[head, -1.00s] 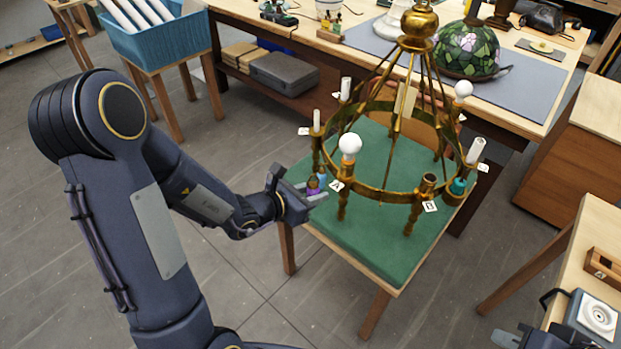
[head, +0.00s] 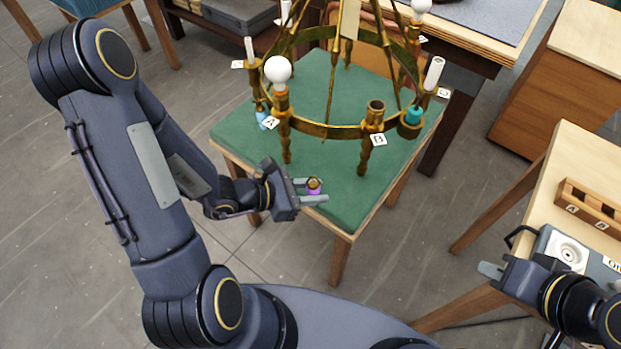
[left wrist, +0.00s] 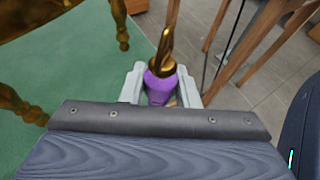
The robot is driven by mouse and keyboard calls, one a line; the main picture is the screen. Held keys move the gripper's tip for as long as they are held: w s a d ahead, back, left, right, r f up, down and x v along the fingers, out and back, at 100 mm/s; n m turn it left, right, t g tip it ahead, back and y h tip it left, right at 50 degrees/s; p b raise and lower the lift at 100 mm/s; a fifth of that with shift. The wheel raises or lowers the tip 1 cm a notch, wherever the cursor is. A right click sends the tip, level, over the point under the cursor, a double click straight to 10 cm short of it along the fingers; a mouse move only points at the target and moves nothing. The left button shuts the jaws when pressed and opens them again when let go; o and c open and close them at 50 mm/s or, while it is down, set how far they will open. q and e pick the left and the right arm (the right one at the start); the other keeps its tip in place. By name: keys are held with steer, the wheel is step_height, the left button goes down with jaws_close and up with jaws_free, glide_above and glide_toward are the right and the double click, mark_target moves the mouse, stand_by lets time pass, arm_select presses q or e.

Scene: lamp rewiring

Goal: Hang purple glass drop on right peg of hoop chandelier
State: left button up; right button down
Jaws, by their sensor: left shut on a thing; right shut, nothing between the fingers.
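The purple glass drop (head: 314,187) with its brass-coloured cap is between the fingers of my left gripper (head: 311,191), which is shut on it. It also shows in the left wrist view (left wrist: 160,84), cap pointing away from the gripper. The brass hoop chandelier (head: 330,130) stands on the green-topped table, behind and above the left gripper, apart from the drop. A teal drop (head: 413,114) hangs at the hoop's right side and a light blue one (head: 265,118) at its left. My right gripper (head: 490,270) is shut and empty at the lower right.
The green table top (head: 235,130) has bare room around the chandelier's legs. White bulbs, candle sleeves and lettered tags sit around the hoop. A side bench (head: 545,190) at right holds a wooden block (head: 590,207) and a grey device (head: 570,253).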

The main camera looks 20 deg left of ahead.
arm_select(q)
steer(key=shift+w, duration=0.25)
steer(key=w+a+p, duration=0.1)
steer(key=w+p, duration=0.2)
steer(key=w, duration=0.8)
steer(key=shift+w+f, duration=0.2)
steer(key=shift+w, duration=0.2)
stand_by(1.0)
steer(key=shift+a, duration=0.1)
stand_by(0.6)
steer(key=shift+w+f, duration=0.1)
steer(key=shift+f+b, duration=0.6)
steer(key=shift+b, duration=0.35)
steer(key=shift+w, duration=0.1)
